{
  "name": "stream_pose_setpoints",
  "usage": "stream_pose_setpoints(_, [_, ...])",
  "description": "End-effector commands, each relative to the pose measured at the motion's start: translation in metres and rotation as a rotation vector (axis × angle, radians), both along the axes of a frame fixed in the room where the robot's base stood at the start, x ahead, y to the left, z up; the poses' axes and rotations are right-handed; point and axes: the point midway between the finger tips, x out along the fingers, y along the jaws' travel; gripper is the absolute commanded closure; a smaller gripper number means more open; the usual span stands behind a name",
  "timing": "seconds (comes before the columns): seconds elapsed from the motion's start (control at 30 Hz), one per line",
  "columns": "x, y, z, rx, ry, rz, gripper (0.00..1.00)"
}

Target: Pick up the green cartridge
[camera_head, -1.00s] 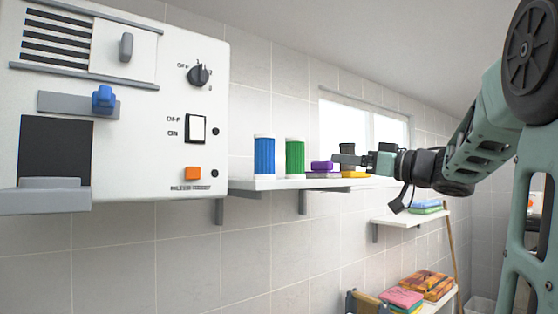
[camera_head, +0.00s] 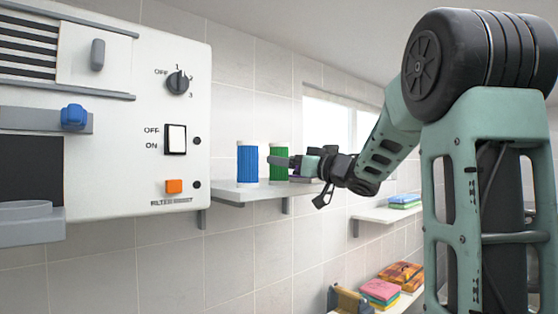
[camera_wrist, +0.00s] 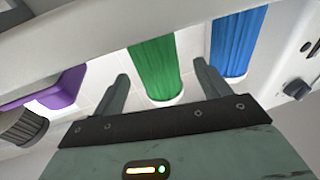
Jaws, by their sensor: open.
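The green cartridge (camera_head: 279,165) stands upright on the wall shelf (camera_head: 243,194), with ribbed sides and white ends. In the wrist view the green cartridge (camera_wrist: 156,70) lies between and just beyond my two open fingers. My gripper (camera_head: 275,161) reaches in from the right in the head view and partly covers the cartridge there. The wrist view shows my gripper (camera_wrist: 161,80) with its fingers spread and nothing visibly held. Whether a finger touches the cartridge I cannot tell.
A blue cartridge (camera_head: 247,164) stands close to the left of the green one; it also shows in the wrist view (camera_wrist: 233,40). A purple object (camera_wrist: 50,92) is on the other side. The white machine (camera_head: 150,100) is at left. A lower shelf (camera_head: 385,214) holds folded cloths.

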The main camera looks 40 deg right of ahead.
Motion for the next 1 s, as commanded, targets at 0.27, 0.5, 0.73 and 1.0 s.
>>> stream_pose_setpoints(0.27, [0.036,0.004,0.007,0.001,0.002,0.001,0.25])
stream_pose_setpoints(0.5, [0.048,0.006,0.006,-0.001,0.000,0.000,0.25])
stream_pose_setpoints(0.73, [0.048,0.006,0.006,-0.001,0.000,-0.001,0.47])
stream_pose_setpoints(1.0, [0.048,0.006,0.006,-0.001,-0.001,-0.001,0.75])
